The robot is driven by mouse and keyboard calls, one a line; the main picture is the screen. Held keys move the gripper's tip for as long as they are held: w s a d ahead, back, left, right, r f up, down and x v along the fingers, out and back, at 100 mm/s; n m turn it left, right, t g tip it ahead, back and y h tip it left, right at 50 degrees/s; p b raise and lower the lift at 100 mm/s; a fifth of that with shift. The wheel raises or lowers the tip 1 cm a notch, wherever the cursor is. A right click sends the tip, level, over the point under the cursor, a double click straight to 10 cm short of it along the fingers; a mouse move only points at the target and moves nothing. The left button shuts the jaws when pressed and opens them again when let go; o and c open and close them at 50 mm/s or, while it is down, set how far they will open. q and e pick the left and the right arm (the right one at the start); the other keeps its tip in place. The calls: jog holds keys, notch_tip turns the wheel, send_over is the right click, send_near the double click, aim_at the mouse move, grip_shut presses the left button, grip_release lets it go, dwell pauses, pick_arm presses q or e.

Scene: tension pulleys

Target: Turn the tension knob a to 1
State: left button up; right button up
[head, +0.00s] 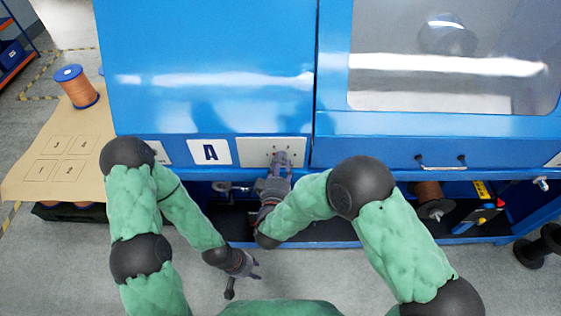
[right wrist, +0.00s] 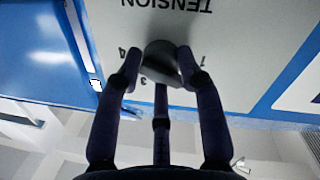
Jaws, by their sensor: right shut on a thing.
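The tension knob (right wrist: 162,62) is a dark round knob on a pale panel marked TENSION, with numbers around it, in the right wrist view. My right gripper (right wrist: 160,72) is shut on the knob, with fingers on both sides and one below. It reaches the panel in the head view (head: 281,157) and hides the knob there. The knob's pointer cannot be made out. My left gripper (head: 244,277) is empty, its fingers apart, low in front of the machine.
The blue machine (head: 210,60) fills the back, with a windowed door (head: 450,130) at right. A shelf below holds a copper spool (head: 428,198). Another copper spool (head: 76,87) stands on a tan board (head: 30,185) at left. A dark spool (head: 540,247) lies on the floor at right.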

jog(key=shift+n+t+p, duration=0.3)
jog(key=shift+n+p, duration=0.2)
jog(key=shift+n, duration=1.4)
jog(key=o, duration=1.1)
jog(key=shift+a+f, duration=0.1)
jog(key=shift+o, duration=0.2)
jog(key=s+a, duration=0.1)
jog(key=s, duration=1.1)
jog(key=shift+a, duration=0.2)
jog(key=shift+w+f, duration=0.1)
jog(key=shift+w, duration=0.05)
